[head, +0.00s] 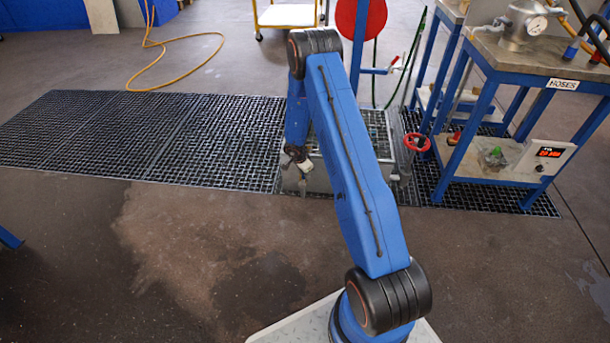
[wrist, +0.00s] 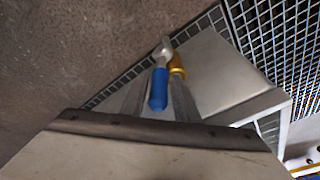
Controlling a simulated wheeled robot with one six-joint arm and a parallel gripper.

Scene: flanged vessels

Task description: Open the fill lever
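The fill lever, a blue-sleeved handle (wrist: 158,88) with a bare metal end, shows in the wrist view beside a brass-coloured valve fitting (wrist: 177,67). It lies over a pale metal box (wrist: 222,75). My gripper (wrist: 160,95) reaches toward it with its two grey fingers apart, one on each side of the blue handle. I cannot tell whether either finger touches it. In the head view my gripper (head: 299,160) is small, low beside the grey metal tank (head: 318,182) on the floor grating. I cannot make out the lever there.
A red handwheel (head: 417,142) stands right of the tank. A blue-framed bench (head: 540,55) labelled HOSES stands farther right. A red disc (head: 360,18) on a blue post is behind my arm. A yellow hose (head: 150,45) lies at the back left.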

